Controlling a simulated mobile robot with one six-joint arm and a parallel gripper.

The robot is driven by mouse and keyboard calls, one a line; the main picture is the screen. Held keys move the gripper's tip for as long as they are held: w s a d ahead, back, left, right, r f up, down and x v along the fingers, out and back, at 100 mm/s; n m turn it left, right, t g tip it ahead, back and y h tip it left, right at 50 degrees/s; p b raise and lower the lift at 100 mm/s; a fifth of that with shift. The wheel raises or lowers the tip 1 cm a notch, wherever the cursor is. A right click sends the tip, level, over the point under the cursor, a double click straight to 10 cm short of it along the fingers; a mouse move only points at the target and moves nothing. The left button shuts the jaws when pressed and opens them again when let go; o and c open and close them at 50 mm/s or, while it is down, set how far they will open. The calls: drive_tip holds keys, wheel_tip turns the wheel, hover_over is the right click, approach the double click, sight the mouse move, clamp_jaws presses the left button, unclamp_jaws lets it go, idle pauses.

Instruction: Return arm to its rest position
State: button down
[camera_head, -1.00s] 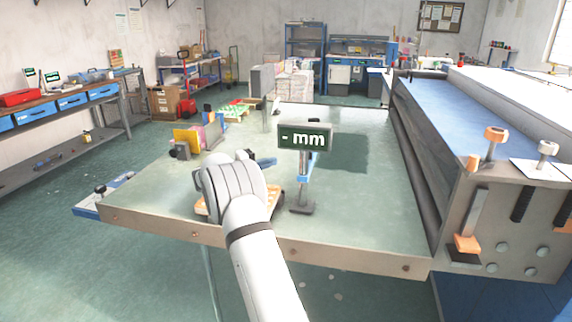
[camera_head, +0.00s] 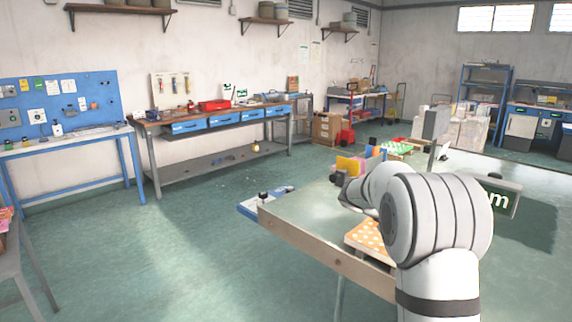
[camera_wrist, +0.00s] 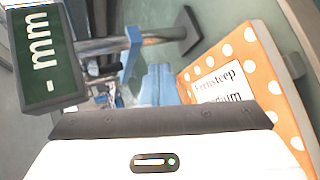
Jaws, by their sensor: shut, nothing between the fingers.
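My gripper (camera_wrist: 157,75) shows in the wrist view as two pale blue fingers close together, shut and empty. It is above the table (camera_head: 300,225), beside an orange box with white dots (camera_wrist: 262,75) and a printed label. In the head view, my bent white arm hides the gripper and part of the orange box (camera_head: 366,236). A thickness gauge with a dark green "- mm" display (camera_wrist: 42,55) is at the left of the wrist view, its metal stand crossing the top. In the head view, the display (camera_head: 503,198) is partly behind my arm.
A yellow block (camera_head: 348,163) and other small items stand on the table past my arm. A workbench with blue drawers (camera_head: 195,126) lines the wall. Open green floor lies to the left.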

drive_tip(key=s+a+f+t+y, duration=0.1)
drive_tip(key=s+a+y, duration=0.3)
drive_tip(key=s, duration=0.5)
drive_tip(key=s+a+f+t+y, duration=0.1)
drive_tip(key=s+a+y, duration=0.3)
drive_tip(key=s+a, duration=0.5)
drive_tip(key=s+a+f+t+y, duration=0.1)
drive_tip(key=s+a+f+y, duration=0.2)
drive_tip(key=s+a, duration=0.4)
drive_tip(key=s+y, duration=0.1)
drive_tip(key=s, duration=0.3)
drive_tip(key=shift+s+f, duration=0.25)
drive_tip(key=shift+f, duration=0.1)
